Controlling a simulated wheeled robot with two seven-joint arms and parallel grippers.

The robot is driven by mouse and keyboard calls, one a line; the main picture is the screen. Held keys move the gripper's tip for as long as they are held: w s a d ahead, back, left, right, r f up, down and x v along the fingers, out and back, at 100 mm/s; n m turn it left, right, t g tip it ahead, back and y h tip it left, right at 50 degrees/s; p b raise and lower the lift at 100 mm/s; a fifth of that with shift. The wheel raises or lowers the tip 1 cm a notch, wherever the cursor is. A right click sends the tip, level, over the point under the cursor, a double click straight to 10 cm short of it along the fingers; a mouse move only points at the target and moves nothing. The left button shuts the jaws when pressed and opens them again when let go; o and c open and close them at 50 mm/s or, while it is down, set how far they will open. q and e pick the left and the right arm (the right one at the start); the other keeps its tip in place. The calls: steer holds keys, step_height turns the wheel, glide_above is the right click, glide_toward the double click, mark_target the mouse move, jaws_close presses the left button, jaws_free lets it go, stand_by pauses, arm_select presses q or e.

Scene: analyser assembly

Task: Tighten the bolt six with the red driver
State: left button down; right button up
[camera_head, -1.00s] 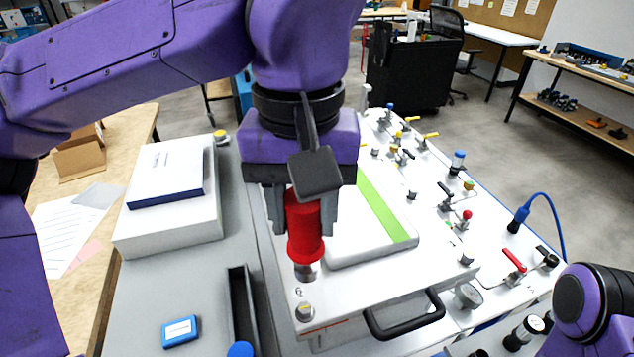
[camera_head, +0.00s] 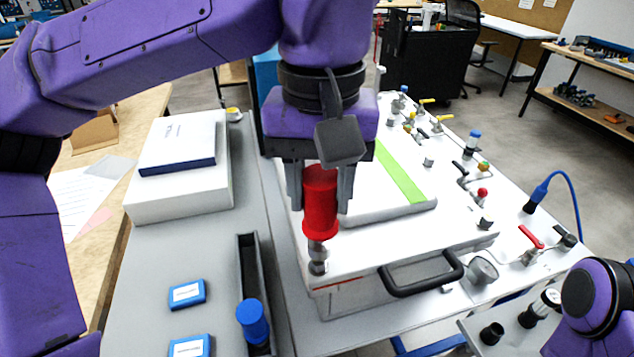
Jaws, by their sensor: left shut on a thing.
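My left gripper (camera_head: 320,200) is shut on the red driver (camera_head: 320,207) and holds it almost upright, with a slight tilt. The driver's grey lower end meets the top of bolt six (camera_head: 318,267), or hangs just above it; I cannot tell which. The bolt stands at the near left corner of the white analyser lid (camera_head: 365,255). The number by the bolt is hidden. My right gripper is out of view; only part of my right arm shows at the lower right.
A blue driver (camera_head: 252,320) stands in the black narrow tray (camera_head: 248,270) on the left. Blue and white small boxes (camera_head: 187,293) lie beside it. A black handle (camera_head: 420,275) sticks out at the analyser's front. Several valves and a blue cable (camera_head: 573,200) are on the right.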

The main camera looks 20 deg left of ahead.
arm_select(q)
steer(key=shift+s+a, duration=0.1)
steer(key=shift+s, duration=0.15)
steer(key=shift+s+f, duration=0.2)
stand_by(0.4)
steer(key=shift+r+p, duration=0.15)
steer(key=shift+p, duration=0.3)
steer(key=shift+w+p, duration=0.25)
steer(key=shift+p, duration=0.35)
steer(key=shift+f+b, duration=0.45)
steer(key=shift+f, duration=0.7)
stand_by(0.9)
